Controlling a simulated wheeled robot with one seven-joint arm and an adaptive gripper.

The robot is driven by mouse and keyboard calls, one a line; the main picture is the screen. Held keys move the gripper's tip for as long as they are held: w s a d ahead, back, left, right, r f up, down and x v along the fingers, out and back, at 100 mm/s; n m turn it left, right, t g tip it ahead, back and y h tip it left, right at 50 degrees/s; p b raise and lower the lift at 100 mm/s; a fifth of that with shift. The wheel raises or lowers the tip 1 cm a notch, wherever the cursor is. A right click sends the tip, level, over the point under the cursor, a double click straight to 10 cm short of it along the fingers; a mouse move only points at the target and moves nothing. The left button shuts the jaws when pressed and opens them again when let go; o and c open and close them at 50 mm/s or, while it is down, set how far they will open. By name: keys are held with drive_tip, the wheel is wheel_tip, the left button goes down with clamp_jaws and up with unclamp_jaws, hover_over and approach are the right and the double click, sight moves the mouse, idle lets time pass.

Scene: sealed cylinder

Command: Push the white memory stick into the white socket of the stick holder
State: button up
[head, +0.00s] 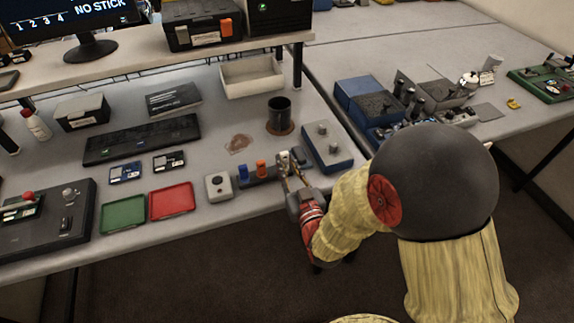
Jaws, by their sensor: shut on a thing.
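The stick holder (252,179) is a dark blue bar near the front edge of the table. A blue stick (243,171) and an orange stick (261,167) stand upright in it. My gripper (289,166) is at the right end of the holder, shut on a small pale thing that looks like the white memory stick (284,158). The fingers hide the white socket and the stick's lower end, so I cannot tell whether the stick is in the socket or above it.
A blue-grey box with knobs (327,148) stands close to the right of my gripper. A black mug (280,115) stands behind. A white button box (218,186), a red tray (171,201) and a green tray (123,214) lie left. The monitor (78,20) reads "NO STICK".

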drive_tip(key=shift+f+b, duration=0.7)
drive_tip(key=shift+b, duration=0.1)
idle(0.4)
drive_tip(key=o, duration=0.9)
drive_tip(key=v, duration=1.2)
